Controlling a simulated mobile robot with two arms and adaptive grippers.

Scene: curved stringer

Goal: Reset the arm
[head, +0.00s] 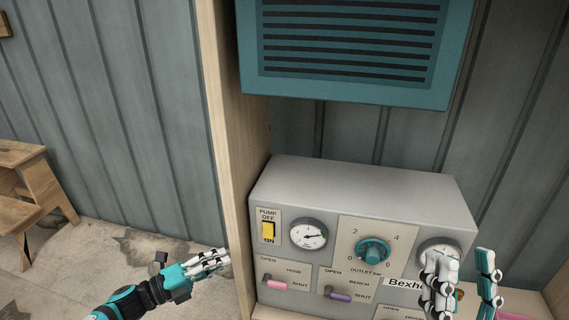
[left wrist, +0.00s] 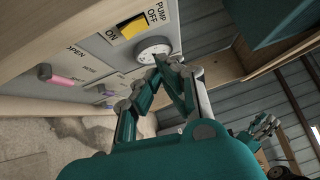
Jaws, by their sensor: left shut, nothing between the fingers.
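My left gripper (head: 226,257) is at the lower left of the head view, left of the grey control panel (head: 340,180) and in front of the wooden post (head: 225,120). Its fingers are closed together with nothing between them. In the left wrist view its fingertips (left wrist: 172,68) appear near a dial of the panel; I cannot tell the gap. My right gripper (head: 462,262) is at the lower right of the head view, in front of the panel's right end. Its two fingers stand apart, and it partly hides the right gauge (head: 440,246).
The panel carries a yellow pump switch (head: 268,231), a left gauge (head: 308,234), a teal outlet knob (head: 373,251), a pink lever (head: 275,284) and a purple lever (head: 340,296). A teal vented box (head: 345,90) hangs above. A wooden bench (head: 30,190) stands far left, with open floor between.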

